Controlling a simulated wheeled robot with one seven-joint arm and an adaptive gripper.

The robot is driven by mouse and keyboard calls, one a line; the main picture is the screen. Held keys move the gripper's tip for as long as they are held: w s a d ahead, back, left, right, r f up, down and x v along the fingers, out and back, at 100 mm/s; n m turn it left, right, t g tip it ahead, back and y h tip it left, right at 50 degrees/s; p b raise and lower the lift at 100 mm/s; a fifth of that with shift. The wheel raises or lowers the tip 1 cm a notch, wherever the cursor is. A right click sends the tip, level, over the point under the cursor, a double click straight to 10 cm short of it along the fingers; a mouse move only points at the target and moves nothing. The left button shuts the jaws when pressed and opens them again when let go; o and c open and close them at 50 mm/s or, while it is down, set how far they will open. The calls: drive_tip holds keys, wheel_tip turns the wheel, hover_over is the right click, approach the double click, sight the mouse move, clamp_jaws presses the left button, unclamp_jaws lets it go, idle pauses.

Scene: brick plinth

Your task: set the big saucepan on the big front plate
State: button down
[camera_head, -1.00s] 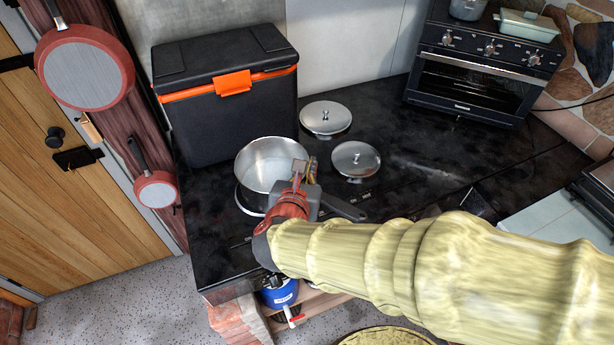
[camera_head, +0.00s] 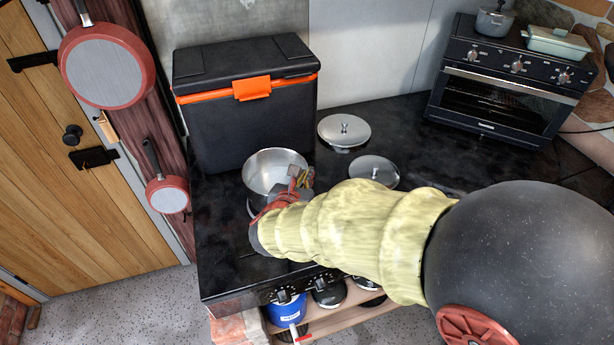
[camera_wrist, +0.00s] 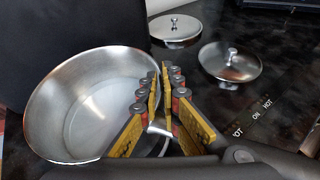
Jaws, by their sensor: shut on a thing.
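The big saucepan (camera_head: 275,168) is a steel pan, open at the top, at the left part of the black cooktop, in front of a dark box. It also fills the left of the wrist view (camera_wrist: 85,105). A dark handle piece shows at the lower right there. I cannot tell whether the pan base touches the cooktop. The big front plate is not clearly seen; the pan and my arm cover that area.
Two steel lids with knobs, a rear one (camera_head: 343,130) and a nearer one (camera_head: 373,170), lie right of the pan. The black box with an orange latch (camera_head: 245,110) stands close behind it. An oven (camera_head: 505,85) stands at the back right. Cooktop knobs line the front edge.

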drive_tip(key=shift+f+b, duration=0.3)
drive_tip(key=shift+f, duration=0.7)
drive_tip(key=c, duration=2.5)
unclamp_jaws()
drive_tip(key=shift+f, duration=0.2)
drive_tip(key=o, duration=0.5)
drive_tip(key=shift+s, duration=0.1)
drive_tip(key=shift+s+r, duration=0.1)
drive_tip(key=shift+r, duration=0.15)
drive_tip(key=p+v, duration=0.3)
drive_tip(key=v, duration=0.8)
drive_tip(key=shift+s, duration=0.35)
